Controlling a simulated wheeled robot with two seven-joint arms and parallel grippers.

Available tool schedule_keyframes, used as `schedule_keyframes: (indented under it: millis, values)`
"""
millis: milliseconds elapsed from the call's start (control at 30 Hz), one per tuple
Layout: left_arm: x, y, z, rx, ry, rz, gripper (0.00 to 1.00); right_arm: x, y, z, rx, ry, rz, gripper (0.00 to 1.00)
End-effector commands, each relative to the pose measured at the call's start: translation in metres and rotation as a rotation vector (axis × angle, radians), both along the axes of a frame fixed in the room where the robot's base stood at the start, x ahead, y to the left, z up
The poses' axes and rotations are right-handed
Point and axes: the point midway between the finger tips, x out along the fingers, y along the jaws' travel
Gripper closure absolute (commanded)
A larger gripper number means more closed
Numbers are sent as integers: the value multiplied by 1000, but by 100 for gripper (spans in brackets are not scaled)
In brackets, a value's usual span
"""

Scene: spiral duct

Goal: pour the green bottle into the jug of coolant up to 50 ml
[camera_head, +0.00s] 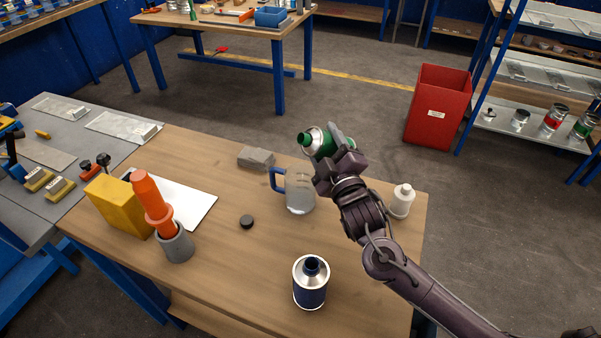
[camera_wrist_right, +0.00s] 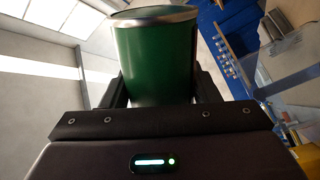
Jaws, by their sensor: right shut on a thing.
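A green bottle (camera_head: 322,145) with a metal neck and rim is held tilted in the head view, its neck end pointing left. My right gripper (camera_head: 335,158) is shut on it, above and to the right of the jug. The bottle also fills the top middle of the right wrist view (camera_wrist_right: 157,60), between the fingers (camera_wrist_right: 160,92). The clear jug (camera_head: 300,192) with a blue handle on its left stands upright on the wooden table. Part of its right side is close to or behind my gripper. Its liquid level is too small to read. My left gripper is out of view.
The wooden table (camera_head: 240,275) also holds a blue can (camera_head: 310,284), a white bottle (camera_head: 402,202), a black cap (camera_head: 246,222), a grey block (camera_head: 256,158), a yellow box (camera_head: 118,207) and orange cones in a grey cup (camera_head: 175,245). A red bin (camera_head: 437,108) stands behind.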

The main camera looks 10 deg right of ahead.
Motion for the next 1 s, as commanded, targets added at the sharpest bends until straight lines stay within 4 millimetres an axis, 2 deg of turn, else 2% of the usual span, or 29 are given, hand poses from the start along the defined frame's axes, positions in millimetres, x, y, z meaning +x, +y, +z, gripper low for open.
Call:
schedule_keyframes:
  millis: [1000]
  values:
    - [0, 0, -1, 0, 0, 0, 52, 0, -2, 5, -59, -14, 0, 76]
